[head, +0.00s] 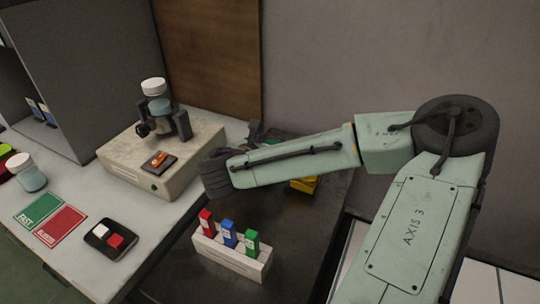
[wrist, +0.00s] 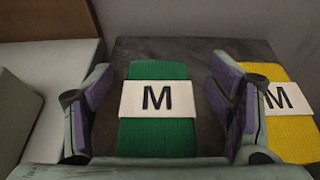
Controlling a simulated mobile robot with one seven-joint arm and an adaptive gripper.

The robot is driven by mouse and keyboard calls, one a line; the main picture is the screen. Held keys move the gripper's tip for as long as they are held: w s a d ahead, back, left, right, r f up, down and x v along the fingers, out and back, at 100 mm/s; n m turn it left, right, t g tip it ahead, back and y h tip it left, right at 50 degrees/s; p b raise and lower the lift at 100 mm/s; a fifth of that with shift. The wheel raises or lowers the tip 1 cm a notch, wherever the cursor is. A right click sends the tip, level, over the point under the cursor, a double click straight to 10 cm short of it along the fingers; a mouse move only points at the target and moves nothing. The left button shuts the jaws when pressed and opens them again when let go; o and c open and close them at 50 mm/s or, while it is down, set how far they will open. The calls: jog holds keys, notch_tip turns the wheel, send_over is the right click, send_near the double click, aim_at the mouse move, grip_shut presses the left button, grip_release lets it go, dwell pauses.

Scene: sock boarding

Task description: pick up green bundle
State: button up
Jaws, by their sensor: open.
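The green bundle (wrist: 157,137) is a ribbed green sock bundle with a white band (wrist: 158,98) marked "M". In the wrist view it lies on a dark surface, between the two fingers of my gripper (wrist: 160,112). My gripper is open, with one finger on each side of the bundle and a gap visible on both sides.
A yellow bundle (wrist: 290,136), also marked "M", lies just right of the right finger and shows partly in the head view (head: 304,185). A white rack (head: 232,251) with red, blue and green pieces stands nearer. A beige machine (head: 165,160) stands left.

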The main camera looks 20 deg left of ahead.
jog(key=shift+x, duration=1.5)
jog(key=shift+a, duration=0.1)
jog(key=shift+c, duration=0.4)
jog(key=c, duration=1.2)
jog(key=shift+r, duration=0.15)
jog(key=shift+c, duration=0.2)
